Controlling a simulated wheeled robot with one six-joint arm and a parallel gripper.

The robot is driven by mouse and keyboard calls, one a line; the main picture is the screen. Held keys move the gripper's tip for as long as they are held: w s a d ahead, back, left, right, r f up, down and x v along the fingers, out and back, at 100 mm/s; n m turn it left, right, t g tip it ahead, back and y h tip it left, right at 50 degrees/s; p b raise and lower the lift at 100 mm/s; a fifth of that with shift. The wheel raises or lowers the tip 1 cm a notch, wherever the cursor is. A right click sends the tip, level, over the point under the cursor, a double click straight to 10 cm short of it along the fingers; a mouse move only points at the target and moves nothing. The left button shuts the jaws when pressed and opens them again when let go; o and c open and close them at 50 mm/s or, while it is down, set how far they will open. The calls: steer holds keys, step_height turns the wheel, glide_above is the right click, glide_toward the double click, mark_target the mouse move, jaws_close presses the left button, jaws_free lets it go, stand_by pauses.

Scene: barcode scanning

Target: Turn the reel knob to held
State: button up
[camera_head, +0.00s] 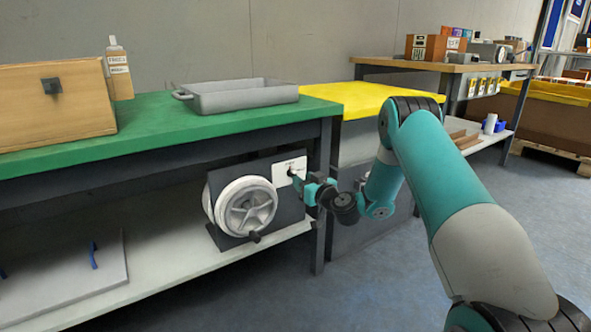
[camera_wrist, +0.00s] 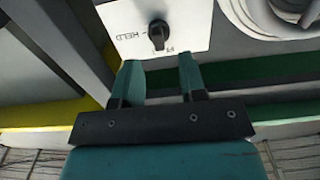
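The reel knob (camera_wrist: 158,35) is a small black knob on a white label plate (camera_wrist: 190,18); it stands roughly upright in the wrist view. The printed word HELD reads upside down to its left. My gripper (camera_wrist: 159,62) is open, its two teal fingers apart with nothing between them. The knob shows just beyond the fingertips, in line with the gap. In the head view my gripper (camera_head: 298,181) is at the plate (camera_head: 283,167), beside the white reel (camera_head: 245,207), and partly covers the knob.
The reel's dark stand is on the lower shelf (camera_head: 170,280) under the green bench (camera_head: 160,125). A bench leg (camera_head: 320,200) stands close to my gripper. A grey tray (camera_head: 240,97), a wooden box (camera_head: 50,105) and a bottle (camera_head: 118,70) are on top. Open floor lies to the right.

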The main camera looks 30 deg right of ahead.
mark_target(293, 174)
steer(key=shift+w, duration=2.4)
steer(key=c, duration=0.6)
steer(key=shift+a, duration=0.1)
